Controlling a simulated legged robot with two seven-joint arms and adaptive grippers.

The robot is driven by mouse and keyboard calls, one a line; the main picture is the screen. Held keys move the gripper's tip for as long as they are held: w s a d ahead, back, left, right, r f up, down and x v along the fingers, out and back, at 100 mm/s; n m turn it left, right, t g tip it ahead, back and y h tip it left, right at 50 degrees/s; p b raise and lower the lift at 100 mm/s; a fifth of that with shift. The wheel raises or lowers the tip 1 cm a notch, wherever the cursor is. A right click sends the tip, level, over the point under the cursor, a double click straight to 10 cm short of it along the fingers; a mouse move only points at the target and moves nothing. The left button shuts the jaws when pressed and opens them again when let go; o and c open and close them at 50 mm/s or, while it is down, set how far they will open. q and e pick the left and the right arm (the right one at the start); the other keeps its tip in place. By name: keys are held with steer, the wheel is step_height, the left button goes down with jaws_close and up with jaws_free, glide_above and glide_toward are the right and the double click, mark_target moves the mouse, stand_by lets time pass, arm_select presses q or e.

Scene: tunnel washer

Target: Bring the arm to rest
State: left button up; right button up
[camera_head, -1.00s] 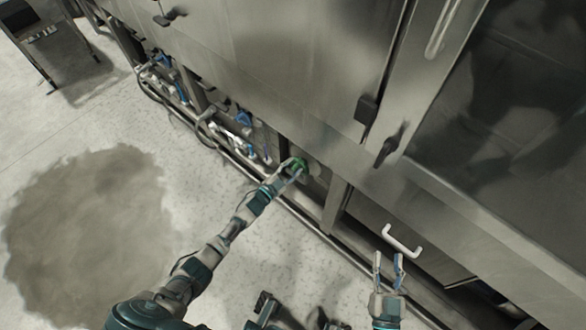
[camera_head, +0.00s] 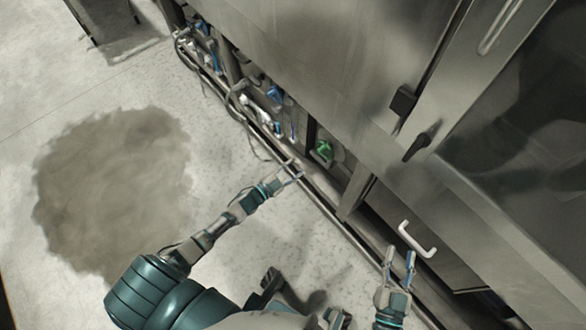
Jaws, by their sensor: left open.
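My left gripper (camera_head: 288,173) is open and empty. It is held out over the floor beside the lower rail of the washer, apart from the green part. My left arm reaches in from the lower left, fairly straight. The green part (camera_head: 323,150), a knob or valve, sits in the recess under the washer (camera_head: 330,60), up and to the right of the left gripper. My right gripper (camera_head: 399,258) points up at the lower right, its two fingers apart with nothing between them. It is near the white handle.
A white handle (camera_head: 417,240) stands out from a low panel on the washer. Pipes and blue valves (camera_head: 275,95) run along the washer's base. A dark wet patch (camera_head: 112,190) lies on the pale floor at left. The floor around my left arm is clear.

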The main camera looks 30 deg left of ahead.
arm_select(q)
steer(key=shift+s, duration=0.15)
arm_select(e)
steer(key=shift+w, duration=0.1)
stand_by(0.3)
